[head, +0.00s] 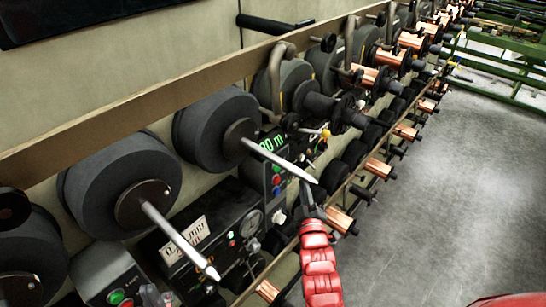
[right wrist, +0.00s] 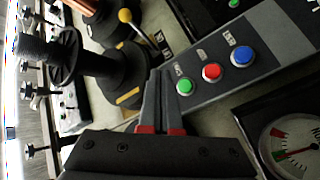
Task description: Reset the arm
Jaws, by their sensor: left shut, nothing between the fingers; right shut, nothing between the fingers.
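The tips are beside a sloped panel (right wrist: 212,85) with green, red and blue buttons. Whether the fingers touch the panel cannot be told.
Black spools (head: 211,128) on shafts line the wall under a tan rail (head: 130,110). Copper spools (head: 375,80) continue farther back. A round gauge (right wrist: 288,146) is at lower right. Grey floor (head: 450,190) is clear.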

